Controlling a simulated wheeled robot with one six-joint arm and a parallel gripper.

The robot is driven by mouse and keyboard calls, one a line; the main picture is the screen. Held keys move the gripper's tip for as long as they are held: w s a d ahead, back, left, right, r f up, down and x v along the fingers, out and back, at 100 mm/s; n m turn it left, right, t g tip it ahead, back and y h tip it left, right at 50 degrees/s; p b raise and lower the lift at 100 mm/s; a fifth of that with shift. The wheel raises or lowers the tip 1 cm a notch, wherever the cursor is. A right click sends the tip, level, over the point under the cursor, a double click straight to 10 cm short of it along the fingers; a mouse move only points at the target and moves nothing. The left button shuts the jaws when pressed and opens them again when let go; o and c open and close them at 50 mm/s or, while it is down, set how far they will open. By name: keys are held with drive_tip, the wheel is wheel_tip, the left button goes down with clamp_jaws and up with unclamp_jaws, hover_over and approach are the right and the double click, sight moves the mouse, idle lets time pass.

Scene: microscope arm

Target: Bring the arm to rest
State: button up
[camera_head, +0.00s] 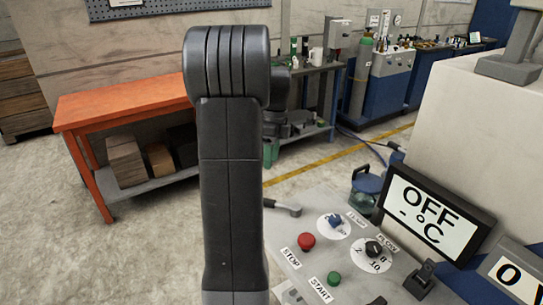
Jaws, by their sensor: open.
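My own dark grey arm stands upright in the middle of the view, with its rounded elbow at the top. A further dark part of my arm shows just behind the elbow on its right. My gripper cannot be made out; the upright link hides what lies behind it. No held object shows.
A control panel (345,268) with a red STOP button (306,241), a green START button (334,278) and knobs is close at lower right. A screen (430,216) reads "OFF - °C". An orange workbench (110,104) stands at left. Grey floor (60,230) is clear at lower left.

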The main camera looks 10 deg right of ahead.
drive_tip(key=f, duration=0.4)
drive_tip(key=s+a+f, duration=0.1)
drive_tip(key=f, duration=0.3)
drive_tip(key=s+f, duration=0.1)
drive_tip(key=f, duration=0.3)
drive_tip(key=shift+s+a+f+p, duration=0.1)
drive_tip(key=shift+a+f+p, duration=0.05)
drive_tip(key=shift+f+p, duration=0.2)
drive_tip(key=shift+s+a+f, duration=0.1)
drive_tip(key=shift+f, duration=0.4)
drive_tip(key=shift+r, duration=0.15)
drive_tip(key=shift+r, duration=0.15)
wheel_tip(320, 180, up, 13)
drive_tip(key=w+d, duration=0.2)
drive_tip(key=f, duration=0.4)
drive_tip(key=s+a+f, duration=0.1)
drive_tip(key=f, duration=0.4)
drive_tip(key=s+a+f, duration=0.1)
drive_tip(key=f, duration=0.3)
drive_tip(key=shift+s+f, duration=0.1)
drive_tip(key=shift+f, duration=0.25)
drive_tip(key=shift+s+a+r+n, duration=0.1)
drive_tip(key=shift+s+a+n, duration=0.2)
drive_tip(key=shift+n, duration=0.4)
